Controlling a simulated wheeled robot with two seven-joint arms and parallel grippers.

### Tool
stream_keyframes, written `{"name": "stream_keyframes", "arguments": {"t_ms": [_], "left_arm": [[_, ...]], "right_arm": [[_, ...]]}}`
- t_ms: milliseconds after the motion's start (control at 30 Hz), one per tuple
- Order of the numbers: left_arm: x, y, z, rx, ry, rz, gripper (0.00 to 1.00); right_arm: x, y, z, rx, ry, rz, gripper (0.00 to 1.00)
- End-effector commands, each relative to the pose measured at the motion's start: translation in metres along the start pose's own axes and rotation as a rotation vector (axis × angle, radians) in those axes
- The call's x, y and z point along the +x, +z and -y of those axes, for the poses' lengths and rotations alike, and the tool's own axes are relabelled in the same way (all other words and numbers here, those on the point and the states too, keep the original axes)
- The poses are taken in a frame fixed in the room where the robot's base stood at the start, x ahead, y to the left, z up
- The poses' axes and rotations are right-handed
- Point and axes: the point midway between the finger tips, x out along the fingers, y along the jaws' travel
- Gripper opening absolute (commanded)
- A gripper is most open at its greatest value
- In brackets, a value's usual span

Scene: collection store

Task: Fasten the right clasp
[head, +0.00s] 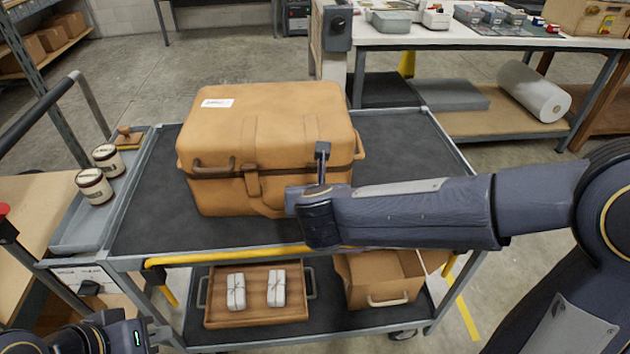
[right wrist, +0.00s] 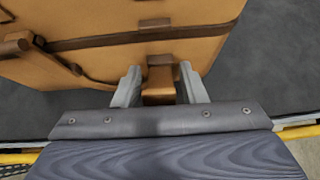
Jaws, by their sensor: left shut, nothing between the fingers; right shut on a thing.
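The tan case (head: 265,120) stands on the cart's upper deck with its lid down. Its left clasp (head: 252,181) shows on the front and hangs over the seam. My right gripper (head: 321,170) is at the right part of the case's front and hides the right clasp in the head view. In the right wrist view, the right clasp (right wrist: 160,82) is a brown tab between the two grey fingers, and my right gripper (right wrist: 158,88) is shut on it. My left gripper (head: 140,336) is shut and empty at the bottom left, partly cut off, away from the case.
The cart's dark upper deck (head: 145,215) is clear around the case. Two jars (head: 94,187) stand in the grey side tray (head: 80,233). Below are a wooden tray (head: 215,312) with two white packets and an open box (head: 375,275). A white table (head: 440,38) stands behind.

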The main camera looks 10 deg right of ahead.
Motion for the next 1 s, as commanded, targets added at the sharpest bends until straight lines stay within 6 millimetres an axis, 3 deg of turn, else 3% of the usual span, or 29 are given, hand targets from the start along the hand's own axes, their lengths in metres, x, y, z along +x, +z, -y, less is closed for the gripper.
{"name": "stream_keyframes", "arguments": {"t_ms": [400, 433, 467, 767, 1000], "left_arm": [[-0.002, -0.001, -0.001, 0.000, 0.000, 0.000, 0.00], [-0.002, -0.001, -0.001, 0.000, 0.000, 0.000, 0.00], [-0.002, -0.001, -0.001, 0.000, 0.000, 0.000, 0.00], [-0.002, -0.001, -0.001, 0.000, 0.000, 0.000, 0.00], [-0.007, -0.003, -0.003, 0.000, 0.000, 0.000, 0.00]], "right_arm": [[0.000, 0.001, 0.000, -0.001, 0.001, -0.006, 0.00], [0.000, 0.001, 0.000, -0.001, 0.001, -0.006, 0.41], [0.000, 0.001, 0.000, -0.001, 0.001, -0.006, 0.44], [-0.001, 0.001, 0.000, 0.000, 0.000, -0.006, 0.45], [-0.034, 0.003, -0.001, 0.000, 0.004, -0.002, 0.45]]}}
